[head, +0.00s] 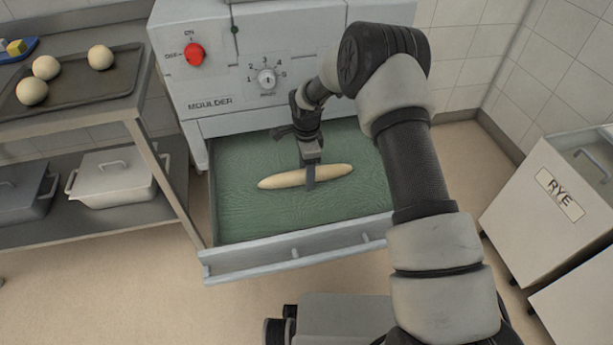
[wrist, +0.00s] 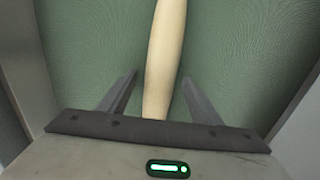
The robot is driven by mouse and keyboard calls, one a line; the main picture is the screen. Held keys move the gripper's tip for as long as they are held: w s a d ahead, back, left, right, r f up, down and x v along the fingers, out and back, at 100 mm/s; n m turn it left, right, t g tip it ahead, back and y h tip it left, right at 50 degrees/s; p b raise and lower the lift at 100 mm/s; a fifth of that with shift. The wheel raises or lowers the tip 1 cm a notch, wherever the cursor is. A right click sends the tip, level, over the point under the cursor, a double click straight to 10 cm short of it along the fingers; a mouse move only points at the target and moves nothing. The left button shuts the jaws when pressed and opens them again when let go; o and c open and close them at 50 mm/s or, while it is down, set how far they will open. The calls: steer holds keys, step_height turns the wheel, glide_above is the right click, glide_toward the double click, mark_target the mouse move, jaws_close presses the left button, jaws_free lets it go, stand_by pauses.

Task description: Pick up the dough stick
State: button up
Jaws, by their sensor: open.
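The dough stick (head: 334,171) is a pale, long roll with tapered ends. It lies on the green lining of the moulder's pulled-out tray (head: 240,215). My gripper (head: 310,180) is over the middle of the dough stick, pointing down. In the wrist view the dough stick (wrist: 163,60) runs lengthwise between the two fingers of my open gripper (wrist: 160,85), with a gap on each side. The near part of the roll is hidden behind the gripper body.
The moulder (head: 225,110) with a red switch (head: 194,54) stands behind the tray. At left, a rack (head: 145,120) bears a dark tray (head: 75,97) with dough balls. Lidded tubs (head: 110,177) sit below. A RYE bin (head: 530,215) stands at right. The tray's front wall (head: 300,252) is raised.

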steer(key=shift+f, duration=0.25)
stand_by(0.3)
steer(key=c, duration=1.2)
